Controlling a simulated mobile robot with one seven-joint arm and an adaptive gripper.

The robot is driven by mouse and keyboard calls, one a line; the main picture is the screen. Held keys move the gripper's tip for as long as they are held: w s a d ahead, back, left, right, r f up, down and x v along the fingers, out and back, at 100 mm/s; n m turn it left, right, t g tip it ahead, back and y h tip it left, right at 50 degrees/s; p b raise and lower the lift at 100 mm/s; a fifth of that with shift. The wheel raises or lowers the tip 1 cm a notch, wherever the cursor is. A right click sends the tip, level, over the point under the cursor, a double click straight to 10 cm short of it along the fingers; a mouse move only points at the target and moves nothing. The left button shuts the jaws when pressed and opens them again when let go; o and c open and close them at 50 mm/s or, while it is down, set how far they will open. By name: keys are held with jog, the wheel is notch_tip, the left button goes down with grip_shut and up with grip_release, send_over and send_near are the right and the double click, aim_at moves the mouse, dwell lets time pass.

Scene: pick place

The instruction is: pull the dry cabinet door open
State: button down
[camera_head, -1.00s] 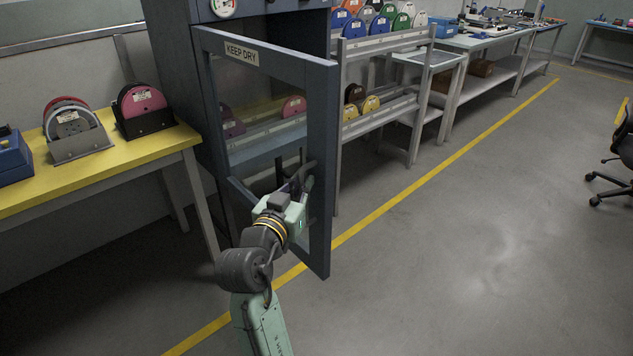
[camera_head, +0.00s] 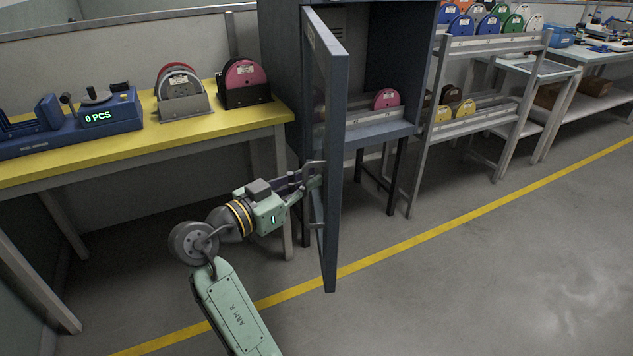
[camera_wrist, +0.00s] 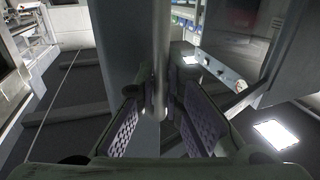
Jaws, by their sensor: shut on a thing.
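The dry cabinet (camera_head: 376,62) is a dark grey-blue cabinet on legs. Its framed glass door (camera_head: 337,160) stands swung well out from the body, nearly edge-on in the head view. My gripper (camera_head: 312,174) is at the door's near face, low on the frame, shut on the door handle (camera_wrist: 161,60). In the wrist view the upright handle bar lies between the two purple-padded fingers. The exact contact at the fingertips is partly dark. Inside the cabinet a pink reel (camera_head: 386,99) shows on a rack.
A yellow-topped bench (camera_head: 205,124) with a blue counter (camera_head: 100,116) and several reels stands to the left. A grey reel rack (camera_head: 480,120) stands right of the cabinet. The floor (camera_head: 480,270) in front and right is clear.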

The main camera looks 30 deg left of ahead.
jog(key=shift+f, duration=0.15)
jog(key=c, duration=1.7)
grip_release()
jog(key=v, duration=1.2)
jog(key=shift+s, duration=0.1)
